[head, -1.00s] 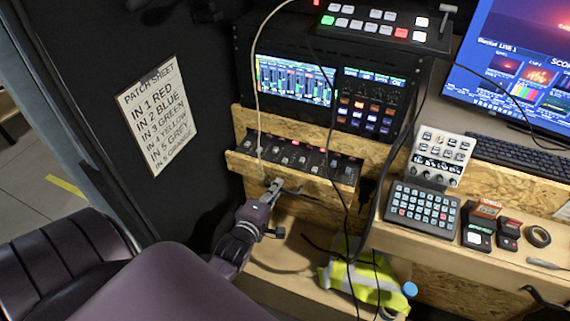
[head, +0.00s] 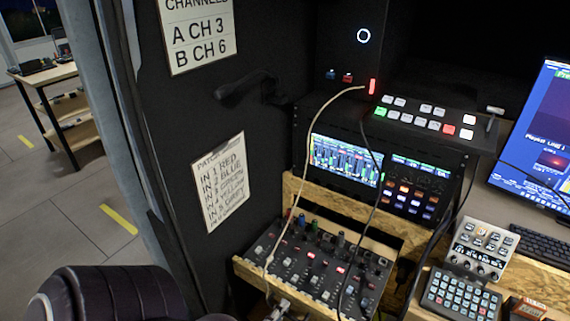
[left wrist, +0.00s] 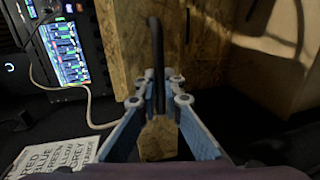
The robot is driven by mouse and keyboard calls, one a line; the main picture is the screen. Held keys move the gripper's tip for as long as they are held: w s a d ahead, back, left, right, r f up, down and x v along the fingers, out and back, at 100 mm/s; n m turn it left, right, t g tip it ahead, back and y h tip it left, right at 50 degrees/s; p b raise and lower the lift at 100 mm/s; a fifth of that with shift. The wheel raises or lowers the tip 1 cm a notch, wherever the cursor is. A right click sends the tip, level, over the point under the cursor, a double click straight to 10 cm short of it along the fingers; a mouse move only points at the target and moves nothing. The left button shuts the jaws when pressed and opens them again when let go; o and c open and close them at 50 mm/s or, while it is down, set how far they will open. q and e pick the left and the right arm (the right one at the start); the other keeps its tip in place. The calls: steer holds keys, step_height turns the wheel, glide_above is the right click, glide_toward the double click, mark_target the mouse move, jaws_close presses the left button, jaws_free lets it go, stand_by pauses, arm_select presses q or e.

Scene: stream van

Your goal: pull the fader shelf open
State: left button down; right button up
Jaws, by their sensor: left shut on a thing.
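The fader shelf (head: 250,274) is a wooden-edged tray carrying a black panel of knobs, faders and red-lit buttons. It stands out from its slot in the wooden desk front, below the rack screen, with its back row of knobs exposed. My left gripper (head: 279,309) is at the shelf's front edge, at the bottom of the head view. The exact grip is partly hidden. My right gripper is out of view.
A pale cable (head: 300,205) and a dark cable hang across the shelf. A button keypad (head: 460,294) and a small white mixer (head: 482,248) stand to its right. A black wall with a patch sheet (head: 220,182) is on the left.

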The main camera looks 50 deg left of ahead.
arm_select(q)
steer(key=shift+s, duration=0.2)
steer(key=c, duration=2.4)
jaws_free()
steer(key=v, duration=1.2)
